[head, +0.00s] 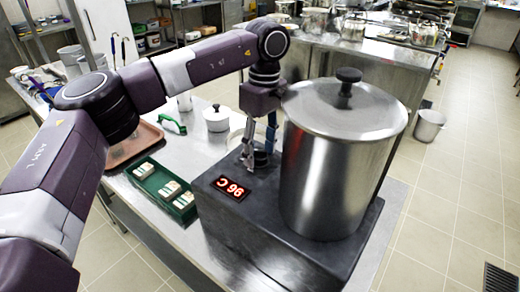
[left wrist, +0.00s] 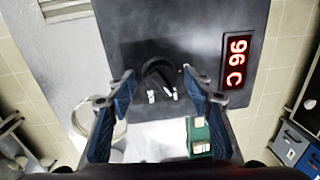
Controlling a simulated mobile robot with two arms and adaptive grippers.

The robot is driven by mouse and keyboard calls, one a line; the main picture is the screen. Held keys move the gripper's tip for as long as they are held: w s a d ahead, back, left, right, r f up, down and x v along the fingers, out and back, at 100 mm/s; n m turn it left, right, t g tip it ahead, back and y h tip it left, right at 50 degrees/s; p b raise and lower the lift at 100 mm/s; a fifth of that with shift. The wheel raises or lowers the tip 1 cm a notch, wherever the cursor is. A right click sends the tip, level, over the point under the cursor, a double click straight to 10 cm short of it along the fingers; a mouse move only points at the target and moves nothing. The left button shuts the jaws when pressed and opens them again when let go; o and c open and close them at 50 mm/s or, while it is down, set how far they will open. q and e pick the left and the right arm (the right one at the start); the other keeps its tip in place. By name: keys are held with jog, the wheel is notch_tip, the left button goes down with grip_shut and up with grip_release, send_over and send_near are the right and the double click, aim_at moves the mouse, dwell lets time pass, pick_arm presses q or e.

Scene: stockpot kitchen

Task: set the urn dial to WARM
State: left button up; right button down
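The urn (head: 335,170) is a tall steel pot with a lid, standing on a dark base (head: 290,245). A red display (head: 232,188) on the base reads 96 C; it also shows in the left wrist view (left wrist: 237,61). The black dial (left wrist: 158,75) is on the base top, with small white marks beside it, too small to read. My left gripper (head: 259,148) is over the dial, pointing down. In the left wrist view its fingers (left wrist: 158,78) are apart, one on each side of the dial, with gaps visible. The gripper partly hides the dial in the head view. My right gripper is out of view.
A green tray (head: 140,182) with small boxes lies left of the base. A white lidded pot (head: 216,118), a green-handled item (head: 172,124) and a brown tray (head: 130,145) are behind. The urn stands close to the gripper's right.

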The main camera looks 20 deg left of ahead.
pick_arm(q)
notch_tip(320, 180, up, 12)
jog(key=shift+w+d, duration=0.2)
jog(key=shift+w, duration=0.15)
jog(key=shift+f, duration=0.1)
dwell(0.4)
